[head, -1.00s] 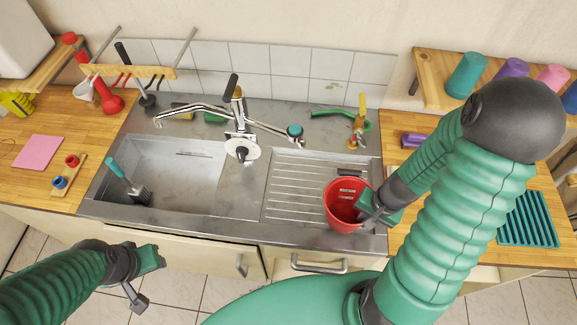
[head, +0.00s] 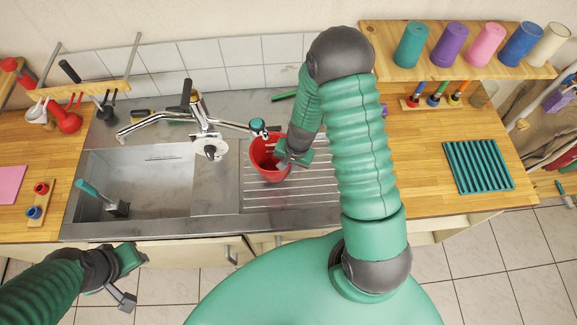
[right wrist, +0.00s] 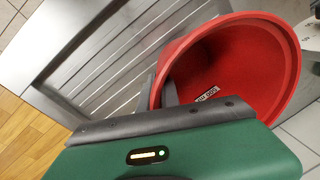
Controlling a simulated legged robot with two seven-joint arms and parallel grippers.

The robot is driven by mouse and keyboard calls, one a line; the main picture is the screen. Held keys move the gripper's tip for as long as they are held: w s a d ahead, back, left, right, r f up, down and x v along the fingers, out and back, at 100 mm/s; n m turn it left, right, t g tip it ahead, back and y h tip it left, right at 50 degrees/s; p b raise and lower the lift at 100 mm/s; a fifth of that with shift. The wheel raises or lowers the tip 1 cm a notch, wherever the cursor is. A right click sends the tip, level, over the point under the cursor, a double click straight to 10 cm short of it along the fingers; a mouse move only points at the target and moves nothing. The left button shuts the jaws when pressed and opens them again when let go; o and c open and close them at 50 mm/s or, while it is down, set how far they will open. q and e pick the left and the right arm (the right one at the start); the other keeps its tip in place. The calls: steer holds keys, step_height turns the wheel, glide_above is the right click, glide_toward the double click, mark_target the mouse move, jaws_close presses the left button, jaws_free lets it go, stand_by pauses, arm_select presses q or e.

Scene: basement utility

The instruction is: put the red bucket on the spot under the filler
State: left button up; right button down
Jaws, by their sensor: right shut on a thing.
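The red bucket (head: 264,168) is over the ridged drainboard (head: 312,189), right of the sink basin. My right gripper (head: 283,155) is shut on the bucket's right side. In the right wrist view the bucket (right wrist: 225,75) is tilted in the picture, its open mouth showing a small white label inside. I cannot tell whether its base touches the drainboard. A chrome tap (head: 203,125) has a side arm ending in a teal head (head: 257,125) at the bucket's far rim. No marked spot shows. My left gripper (head: 134,279) is open and empty in front of the counter.
A sink basin (head: 140,184) with a teal-handled brush (head: 103,200) lies left. A green hose piece (head: 284,96) shows behind my right arm. A teal ribbed mat (head: 478,166) lies on the wooden counter right, below a shelf of cups (head: 449,46).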

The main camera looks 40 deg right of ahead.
steer(key=shift+s+d+f, duration=0.1)
steer(key=shift+s+f, duration=0.15)
steer(key=shift+f, duration=0.75)
steer(key=shift+w+a+f, duration=0.15)
steer(key=shift+w+a, duration=0.05)
steer(key=shift+a, duration=0.4)
steer(key=c, duration=1.6)
jaws_free()
steer(key=shift+a, duration=0.1)
steer(key=shift+s+d, duration=0.15)
steer(key=shift+d, duration=0.2)
steer(key=shift+d+r, duration=0.25)
steer(key=shift+r, duration=0.25)
step_height(320, 180, up, 11)
steer(key=s, duration=0.2)
steer(key=shift+s+a+r+n+t+h, duration=0.2)
steer(key=shift+s+a+r+n, duration=0.7)
steer(key=shift+a+r+n, duration=0.75)
steer(key=shift+s+a+r+n+t+h, duration=0.2)
steer(key=shift+s+a+r+n, duration=0.65)
steer(key=shift+a+r+n, duration=0.8)
steer(key=shift+s+a+r+n+t+h, duration=0.15)
steer(key=shift+s+a+r+n, duration=0.9)
steer(key=shift+n, duration=1.05)
